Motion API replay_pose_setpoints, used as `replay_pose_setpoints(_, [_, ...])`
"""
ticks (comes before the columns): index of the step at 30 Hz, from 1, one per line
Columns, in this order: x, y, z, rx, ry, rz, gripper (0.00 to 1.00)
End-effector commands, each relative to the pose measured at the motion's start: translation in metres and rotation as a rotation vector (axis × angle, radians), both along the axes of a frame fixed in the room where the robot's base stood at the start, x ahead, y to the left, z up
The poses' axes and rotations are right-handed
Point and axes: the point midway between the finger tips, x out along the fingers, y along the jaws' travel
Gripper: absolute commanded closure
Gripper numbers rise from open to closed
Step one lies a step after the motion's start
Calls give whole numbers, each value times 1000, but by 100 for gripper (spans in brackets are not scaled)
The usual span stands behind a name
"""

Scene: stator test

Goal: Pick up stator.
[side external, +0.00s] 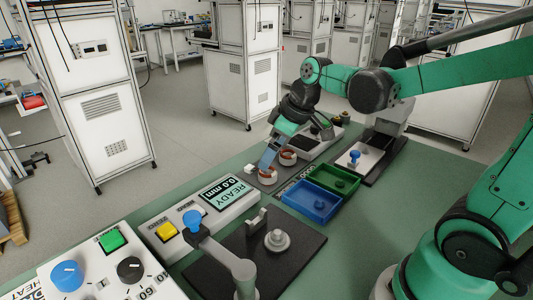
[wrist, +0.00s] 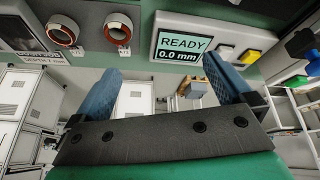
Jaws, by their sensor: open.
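Two ring-shaped stators with red-orange windings stand on the bench in the side view, a nearer one (side external: 267,175) and a farther one (side external: 288,156). Both also show in the wrist view at the upper left, one at the left (wrist: 62,31) and one to its right (wrist: 118,28). My gripper (side external: 267,163) has blue fingers and appears close to the nearer stator in the side view; contact cannot be told. In the wrist view my gripper (wrist: 168,82) is open, its fingers wide apart, with no stator between them.
A box with a READY 0.0 mm display (side external: 222,190) stands on the green bench. A blue tray (side external: 309,213) and a green tray (side external: 352,185) lie right of the stators. A dark plate (side external: 300,252) with a grey fixture is in front. A control panel (side external: 95,262) fills the lower left.

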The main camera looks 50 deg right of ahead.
Motion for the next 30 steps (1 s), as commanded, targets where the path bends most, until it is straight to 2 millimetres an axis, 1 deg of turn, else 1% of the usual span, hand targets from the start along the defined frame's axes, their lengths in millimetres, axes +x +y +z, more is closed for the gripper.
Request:
replay_pose_setpoints(1, [11,-11,-6,0,19,41,1])
replay_pose_setpoints(6, [38,-44,-33,13,56,227,1])
replay_pose_setpoints(9, [46,-59,-50,25,59,318,1])
replay_pose_setpoints(12, [51,-70,-62,34,57,382,1])
replay_pose_setpoints(17, [54,-75,-73,39,52,427,1])
replay_pose_setpoints(20, [57,-72,-83,39,52,432,1])
replay_pose_setpoints(24, [63,-66,-102,39,52,430,1])
replay_pose_setpoints(30, [68,-61,-119,38,52,429,1])
